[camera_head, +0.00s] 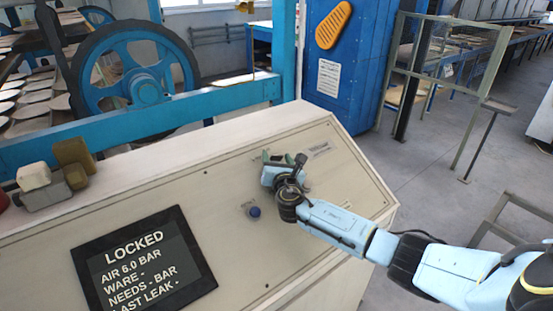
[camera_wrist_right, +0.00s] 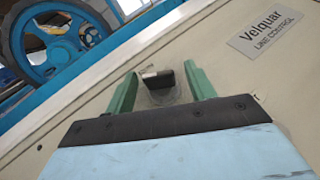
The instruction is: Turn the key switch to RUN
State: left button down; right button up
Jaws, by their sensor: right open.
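The key switch (camera_wrist_right: 160,87) is a dark knob with a pale mark on a grey round base, set in the cream console face. In the right wrist view it sits between the two green fingers of my right gripper (camera_wrist_right: 162,88), with a gap visible on each side. In the head view my right gripper (camera_head: 271,158) is at the upper right of the console and mostly hides the switch. Its fingers are open. I cannot read the switch's position labels. My left gripper is not in view.
A blue button (camera_head: 254,211) is left of and below my right gripper. A screen (camera_head: 145,262) reads "LOCKED". A "Velquar LINE CONTROL" plate (camera_wrist_right: 264,33) is right of the switch. Small blocks (camera_head: 55,178) stand on the console's left top. A blue wheel (camera_head: 140,85) stands behind.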

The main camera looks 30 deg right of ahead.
jog(key=shift+w+d, duration=0.15)
jog(key=shift+w, duration=0.35)
jog(key=c, duration=1)
